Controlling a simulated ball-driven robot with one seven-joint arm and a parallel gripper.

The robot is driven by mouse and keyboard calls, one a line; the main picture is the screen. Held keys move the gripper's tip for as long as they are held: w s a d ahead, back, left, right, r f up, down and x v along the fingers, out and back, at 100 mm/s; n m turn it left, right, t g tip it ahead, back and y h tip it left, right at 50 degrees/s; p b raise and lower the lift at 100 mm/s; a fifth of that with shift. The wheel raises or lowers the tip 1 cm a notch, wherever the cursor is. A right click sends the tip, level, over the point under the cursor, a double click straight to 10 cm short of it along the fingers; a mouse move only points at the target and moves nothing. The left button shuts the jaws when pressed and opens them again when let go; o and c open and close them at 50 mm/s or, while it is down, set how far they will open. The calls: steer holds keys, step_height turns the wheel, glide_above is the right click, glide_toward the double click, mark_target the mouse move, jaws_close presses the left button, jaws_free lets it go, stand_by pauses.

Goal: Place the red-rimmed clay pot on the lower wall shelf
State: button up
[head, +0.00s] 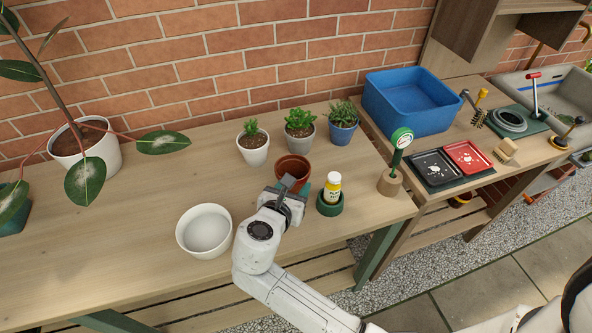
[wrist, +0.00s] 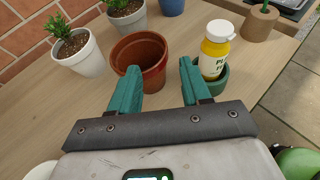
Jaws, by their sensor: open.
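The red-rimmed clay pot (head: 293,167) stands upright on the wooden table in front of the small potted plants. It also shows in the wrist view (wrist: 140,58), empty, just beyond my left fingertip. My gripper (wrist: 161,78) is open with green fingers and nothing between them. In the head view my gripper (head: 288,187) is at the near side of the pot and partly hides its lower body. I cannot tell whether a finger touches it. The wall shelf (head: 470,32) shows at the upper right, only in part.
A white bowl (head: 204,231) is at left. Three small potted plants (head: 253,149) stand behind the pot.

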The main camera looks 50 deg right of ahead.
mark_target(309, 168)
steer(key=x, duration=1)
steer(key=shift+s+d+f+p, duration=0.1)
steer(key=shift+f+p, duration=0.1)
steer(key=shift+p, duration=0.2)
steer(key=shift+c, duration=0.4)
jaws_close()
stand_by(0.5)
